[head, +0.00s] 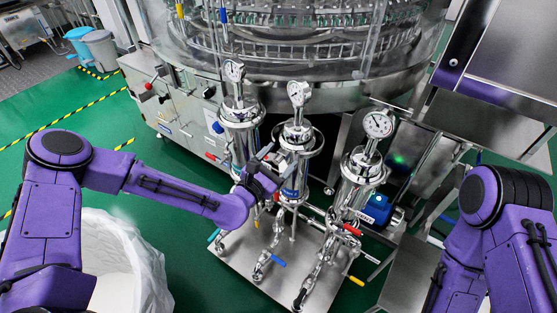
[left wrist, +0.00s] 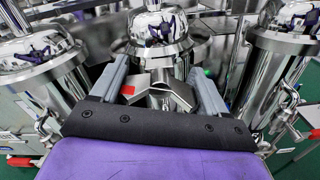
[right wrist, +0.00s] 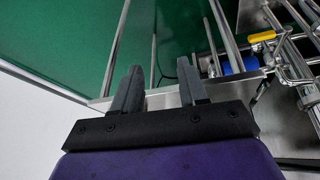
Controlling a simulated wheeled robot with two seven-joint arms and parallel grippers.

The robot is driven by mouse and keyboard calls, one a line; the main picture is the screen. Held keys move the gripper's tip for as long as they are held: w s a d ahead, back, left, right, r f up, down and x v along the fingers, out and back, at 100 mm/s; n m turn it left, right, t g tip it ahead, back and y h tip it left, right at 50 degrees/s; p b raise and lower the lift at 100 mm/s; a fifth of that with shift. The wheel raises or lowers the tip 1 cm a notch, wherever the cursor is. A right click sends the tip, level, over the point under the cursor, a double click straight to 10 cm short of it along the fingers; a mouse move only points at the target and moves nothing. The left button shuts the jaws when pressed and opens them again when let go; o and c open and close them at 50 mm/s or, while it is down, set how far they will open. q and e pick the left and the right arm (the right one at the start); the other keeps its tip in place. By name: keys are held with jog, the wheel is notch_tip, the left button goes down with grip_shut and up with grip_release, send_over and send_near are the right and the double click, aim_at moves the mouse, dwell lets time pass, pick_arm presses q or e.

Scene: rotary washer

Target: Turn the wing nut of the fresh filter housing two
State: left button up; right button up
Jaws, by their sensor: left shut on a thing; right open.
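Three shiny steel filter housings stand in a row in the head view: left (head: 238,112), middle (head: 299,138) and right (head: 362,168), each with a gauge on top. My left gripper (head: 268,168) is at the front of the middle housing, which also fills the centre of the left wrist view (left wrist: 165,47). There its fingers (left wrist: 158,72) are shut on a silver wing nut (left wrist: 162,90) below the lid rim. My right gripper (right wrist: 157,85) is open and empty in the right wrist view. It is out of sight in the head view.
The housings stand on a steel plate (head: 245,262) with pipes and coloured valve handles. A large rotary washer (head: 290,60) is behind. A white-lined bin (head: 120,265) is at lower left. Steel panels (head: 505,60) are at upper right. Green floor (head: 190,250) is clear left of the plate.

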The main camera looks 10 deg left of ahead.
pick_arm(q)
jog(key=m+b, duration=0.1)
jog(key=m, duration=0.2)
jog(key=shift+f, duration=0.1)
jog(key=m+b, duration=0.1)
jog(key=m, duration=0.4)
jog(key=m+b, duration=0.1)
jog(key=m, duration=0.7)
jog(key=m+b, duration=0.1)
jog(key=m, duration=0.3)
jog(key=shift+m, duration=0.3)
jog(key=m+b, duration=0.1)
jog(key=m, duration=0.2)
jog(key=shift+m, duration=0.4)
jog(key=m+b, duration=0.1)
jog(key=m, duration=0.3)
jog(key=shift+b, duration=0.3)
jog(key=shift+m+b, duration=0.55)
jog(key=shift+m, duration=1.45)
